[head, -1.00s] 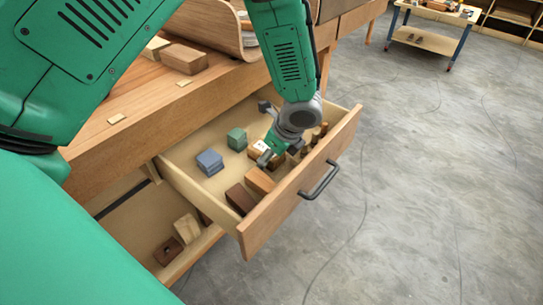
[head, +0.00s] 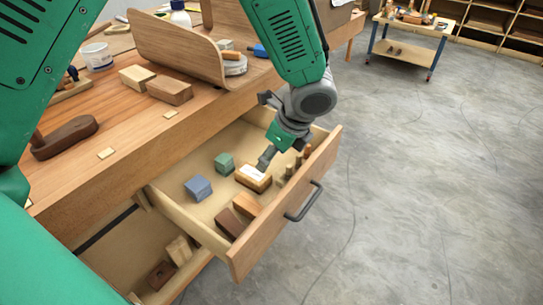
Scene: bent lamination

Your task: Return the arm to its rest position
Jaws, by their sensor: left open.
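My left gripper (head: 266,130) is open and empty, with its fingers apart, above the back part of the open drawer (head: 270,218). Its lower finger is close to a wooden block with a white label (head: 253,178); I cannot tell whether they touch. In the drawer lie a blue block (head: 198,188), a green block (head: 225,163), a dark brown block (head: 230,223) and a light brown block (head: 247,205). My arm reaches down from the top of the view. My right gripper is not in view.
The workbench (head: 120,130) carries a curved wooden piece (head: 175,50), two wooden blocks (head: 168,88), a dark brown tool (head: 64,137) and a white cup (head: 97,56). The drawer front has a dark handle (head: 304,204). The floor to the right is clear up to a small cart (head: 408,45).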

